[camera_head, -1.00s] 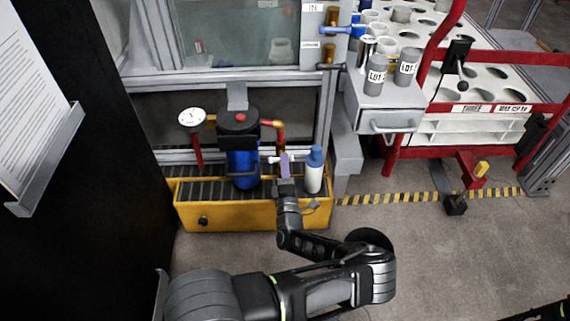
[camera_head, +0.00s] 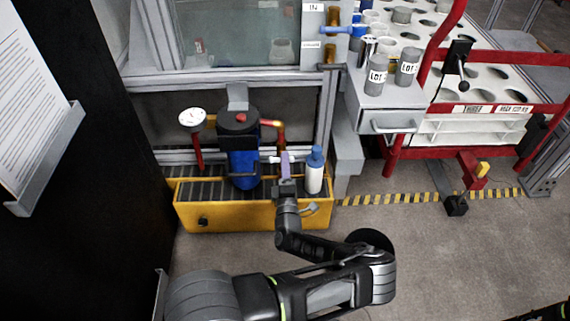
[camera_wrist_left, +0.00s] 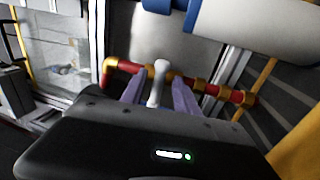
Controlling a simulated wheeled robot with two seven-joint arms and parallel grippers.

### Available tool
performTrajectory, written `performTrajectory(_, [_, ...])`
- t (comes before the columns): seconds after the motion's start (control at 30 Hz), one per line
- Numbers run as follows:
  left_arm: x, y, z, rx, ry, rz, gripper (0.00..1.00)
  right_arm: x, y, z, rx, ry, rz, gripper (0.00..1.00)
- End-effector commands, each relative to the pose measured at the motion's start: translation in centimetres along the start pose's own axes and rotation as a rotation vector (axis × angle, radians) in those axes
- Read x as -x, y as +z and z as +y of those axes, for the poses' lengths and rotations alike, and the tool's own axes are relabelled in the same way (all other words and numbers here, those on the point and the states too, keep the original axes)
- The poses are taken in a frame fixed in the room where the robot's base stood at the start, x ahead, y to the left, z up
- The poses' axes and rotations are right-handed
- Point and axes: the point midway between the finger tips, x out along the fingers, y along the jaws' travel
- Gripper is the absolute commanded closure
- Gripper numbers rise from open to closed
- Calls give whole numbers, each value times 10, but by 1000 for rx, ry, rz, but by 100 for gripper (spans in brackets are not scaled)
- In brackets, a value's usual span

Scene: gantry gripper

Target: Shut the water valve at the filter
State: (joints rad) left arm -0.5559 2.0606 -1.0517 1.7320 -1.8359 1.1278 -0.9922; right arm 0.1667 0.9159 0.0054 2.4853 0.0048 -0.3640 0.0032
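The filter (camera_head: 242,168) has a blue housing and a black cap; a red and brass pipe (camera_head: 281,131) comes down on its right. In the left wrist view, the pale grey valve lever (camera_wrist_left: 157,84) stands up across the red pipe (camera_wrist_left: 128,66). My left gripper (camera_head: 287,162) is at the valve, right of the filter. In the left wrist view its purple fingers (camera_wrist_left: 158,95) stand on either side of the lever, with gaps visible between, so it looks open around the lever. The valve body is partly hidden by the gripper. My right gripper is not visible.
A white bottle (camera_head: 314,177) with a blue cap stands close right of my left gripper. A yellow tray (camera_head: 250,216) lies under the filter. A gauge (camera_head: 192,118) is on the left. A grey drawer box (camera_head: 385,117) and red-framed rack (camera_head: 500,107) stand right.

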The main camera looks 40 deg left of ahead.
Motion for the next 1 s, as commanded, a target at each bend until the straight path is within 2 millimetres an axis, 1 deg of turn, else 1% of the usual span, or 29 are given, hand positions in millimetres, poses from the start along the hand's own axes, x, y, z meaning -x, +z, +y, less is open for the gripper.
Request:
performTrajectory(0.23, [0,0,1,2,1,-1,63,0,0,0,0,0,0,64])
performTrajectory(0.37, [7,1,1,2,1,-1,63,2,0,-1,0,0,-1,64])
performTrajectory(0.47, [20,1,2,1,-1,-1,63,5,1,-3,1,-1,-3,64])
performTrajectory(0.7, [59,0,1,1,-1,0,63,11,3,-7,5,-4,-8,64])
performTrajectory(0.8, [71,0,1,0,0,-1,63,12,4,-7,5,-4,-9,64])
performTrajectory(0.9, [77,0,1,0,1,-1,63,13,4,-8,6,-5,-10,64])
performTrajectory(1.0, [78,0,0,0,1,-1,63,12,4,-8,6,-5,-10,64])
